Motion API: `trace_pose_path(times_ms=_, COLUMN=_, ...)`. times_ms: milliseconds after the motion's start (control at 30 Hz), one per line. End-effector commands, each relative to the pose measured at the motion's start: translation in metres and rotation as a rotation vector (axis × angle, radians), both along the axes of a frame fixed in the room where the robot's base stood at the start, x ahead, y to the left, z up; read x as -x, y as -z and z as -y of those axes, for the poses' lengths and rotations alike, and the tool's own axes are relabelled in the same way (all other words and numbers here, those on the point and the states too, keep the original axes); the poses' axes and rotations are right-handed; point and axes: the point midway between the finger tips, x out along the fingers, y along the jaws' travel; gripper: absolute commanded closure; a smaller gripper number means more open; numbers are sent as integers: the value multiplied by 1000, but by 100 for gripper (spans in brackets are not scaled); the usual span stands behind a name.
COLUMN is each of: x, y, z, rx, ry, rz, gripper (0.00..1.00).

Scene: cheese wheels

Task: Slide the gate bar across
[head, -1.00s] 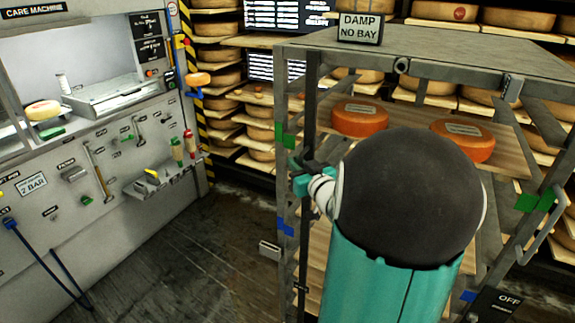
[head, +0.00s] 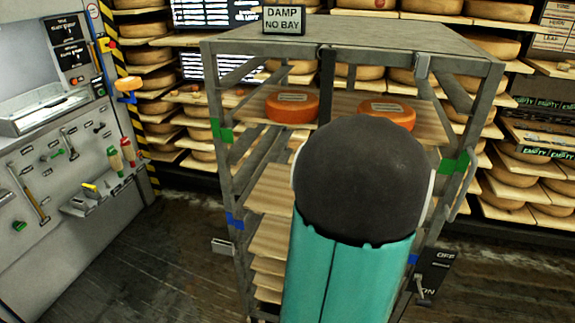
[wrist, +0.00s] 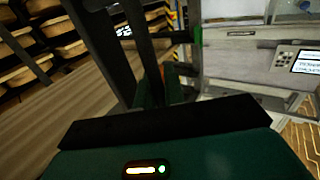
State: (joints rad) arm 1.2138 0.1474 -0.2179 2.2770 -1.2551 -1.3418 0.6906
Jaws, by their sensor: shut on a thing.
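The gate bar (head: 326,85) is a dark upright bar at the front of the grey rack (head: 350,40). In the head view its top meets the top rail about midway between the left post and the right-hand clip. Its lower part is hidden behind my arm. In the wrist view a dark upright bar (wrist: 150,50) stands between my fingers. My gripper (wrist: 160,88) is shut on it, though the contact is dim and partly hidden. The gripper is hidden behind my arm in the head view.
Two orange cheese wheels (head: 292,107) (head: 388,114) sit on the rack's upper shelf, one left and one right of the bar. A "DAMP NO BAY" sign (head: 284,19) stands on top. An OFF/ON lever box (head: 432,272) is at lower right. Open floor lies left.

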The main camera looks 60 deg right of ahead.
Motion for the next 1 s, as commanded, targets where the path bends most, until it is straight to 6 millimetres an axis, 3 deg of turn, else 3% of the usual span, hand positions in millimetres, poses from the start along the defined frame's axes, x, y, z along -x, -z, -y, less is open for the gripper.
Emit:
trace_pose_path(times_ms=200, x=21, y=1, z=7, rx=-2, ry=3, rz=-1, gripper=100)
trace_pose_path(times_ms=600, x=26, y=1, z=8, rx=-2, ry=10, rz=-3, gripper=100)
trace_pose_path(times_ms=633, x=26, y=1, z=9, rx=-2, ry=10, rz=-3, gripper=84)
trace_pose_path(times_ms=667, x=26, y=1, z=9, rx=-2, ry=11, rz=-3, gripper=81)
trace_pose_path(times_ms=1000, x=24, y=0, z=7, rx=0, ry=5, rz=0, gripper=81)
